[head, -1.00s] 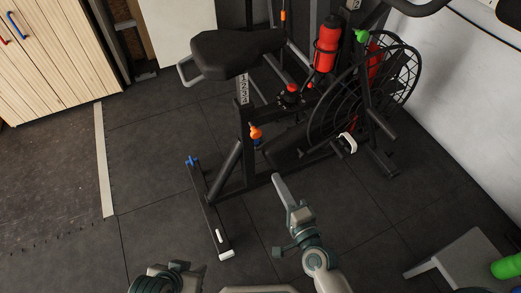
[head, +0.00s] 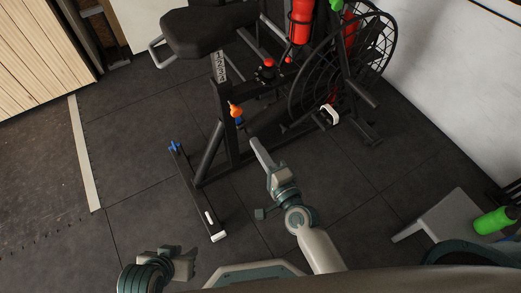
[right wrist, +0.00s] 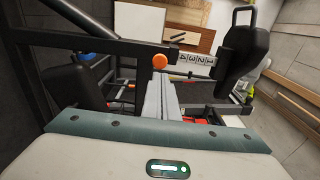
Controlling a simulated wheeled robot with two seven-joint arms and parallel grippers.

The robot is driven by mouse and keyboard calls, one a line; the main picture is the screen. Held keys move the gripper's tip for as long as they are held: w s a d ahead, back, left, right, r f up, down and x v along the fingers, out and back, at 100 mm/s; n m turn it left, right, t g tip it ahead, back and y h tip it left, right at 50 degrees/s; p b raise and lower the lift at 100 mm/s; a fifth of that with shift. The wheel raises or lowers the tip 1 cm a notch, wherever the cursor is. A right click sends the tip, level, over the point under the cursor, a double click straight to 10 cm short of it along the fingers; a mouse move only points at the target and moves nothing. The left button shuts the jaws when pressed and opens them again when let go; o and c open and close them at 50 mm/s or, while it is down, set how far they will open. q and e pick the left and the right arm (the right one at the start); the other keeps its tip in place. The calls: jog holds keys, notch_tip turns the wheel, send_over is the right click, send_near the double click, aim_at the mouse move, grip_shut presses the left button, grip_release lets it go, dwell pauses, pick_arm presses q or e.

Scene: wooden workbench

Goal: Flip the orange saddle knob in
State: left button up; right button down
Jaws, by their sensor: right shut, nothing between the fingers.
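The orange saddle knob (head: 236,111) is on the bike's frame below the saddle (head: 208,30), at the foot of the numbered seat post (head: 221,68). In the right wrist view the orange knob (right wrist: 160,62) shows just beyond the fingertips. My right gripper (head: 254,143) is shut and empty, its fingers pointing up toward the knob, a short way below and right of it in the head view. Its shut fingers (right wrist: 160,84) also show in the wrist view; contact with the knob cannot be told. My left gripper (head: 180,263) is low at the left, its fingers unclear.
The bike's rear foot bar (head: 195,190) lies on the dark floor left of my right arm. The caged fan wheel (head: 345,65) and a red bottle (head: 301,20) are right of the knob. A grey bench (head: 445,213) with a green bottle (head: 494,220) stands at right.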

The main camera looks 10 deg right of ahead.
send_near(236, 113)
jog(key=x, duration=0.5)
jog(key=shift+w+f, duration=0.2)
jog(key=shift+f, duration=0.05)
jog(key=shift+w+a, duration=0.15)
jog(key=shift+w, duration=0.4)
jog(key=shift+x, duration=1.55)
jog(key=shift+r, duration=0.15)
jog(key=shift+a, duration=0.1)
